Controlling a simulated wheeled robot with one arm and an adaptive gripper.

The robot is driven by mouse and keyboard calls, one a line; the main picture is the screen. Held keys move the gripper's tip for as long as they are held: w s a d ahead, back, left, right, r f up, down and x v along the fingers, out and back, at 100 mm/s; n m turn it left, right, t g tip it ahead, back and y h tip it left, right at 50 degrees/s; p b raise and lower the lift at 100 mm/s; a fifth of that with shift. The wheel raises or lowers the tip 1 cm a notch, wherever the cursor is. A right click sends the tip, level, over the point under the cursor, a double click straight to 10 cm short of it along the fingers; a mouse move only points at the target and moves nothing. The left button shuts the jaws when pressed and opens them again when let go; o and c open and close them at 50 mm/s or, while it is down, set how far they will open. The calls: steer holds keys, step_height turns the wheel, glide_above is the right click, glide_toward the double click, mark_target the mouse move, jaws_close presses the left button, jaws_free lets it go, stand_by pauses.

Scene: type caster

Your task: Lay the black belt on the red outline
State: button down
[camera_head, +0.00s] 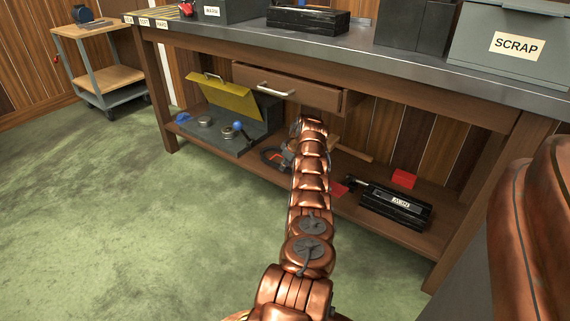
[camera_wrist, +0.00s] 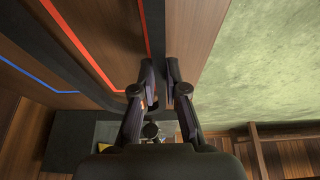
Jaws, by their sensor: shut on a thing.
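My gripper (camera_wrist: 162,72) has its fingers close together around something dark at their tips. A narrow black strip (camera_wrist: 153,28), which looks like the belt, runs up the picture from there; its far end is cut off. Red lines (camera_wrist: 75,40) of an outline lie on brown wood left of the fingers; another red line runs right beside the strip. I see only part of this outline.
A blue line (camera_wrist: 40,80) lies further left in the wrist view. A black case (camera_head: 396,207) and a red patch (camera_head: 403,178) are right on the shelf. Green floor is open at left.

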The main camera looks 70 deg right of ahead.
steer(key=shift+f, duration=0.5)
steer(key=c, duration=1.1)
jaws_free()
steer(key=shift+c, duration=0.2)
steer(key=shift+r, duration=0.1)
steer(key=shift+v, duration=2.5)
steer(key=shift+s+a, duration=0.15)
steer(key=shift+s, duration=0.4)
steer(key=shift+s+a, duration=0.15)
steer(key=shift+s, duration=0.4)
steer(key=shift+s+a, duration=0.4)
steer(key=shift+s, duration=1.15)
steer(key=shift+s+a, duration=0.4)
steer(key=shift+s, duration=1.2)
steer(key=shift+s+a, duration=0.45)
steer(key=shift+s, duration=1.1)
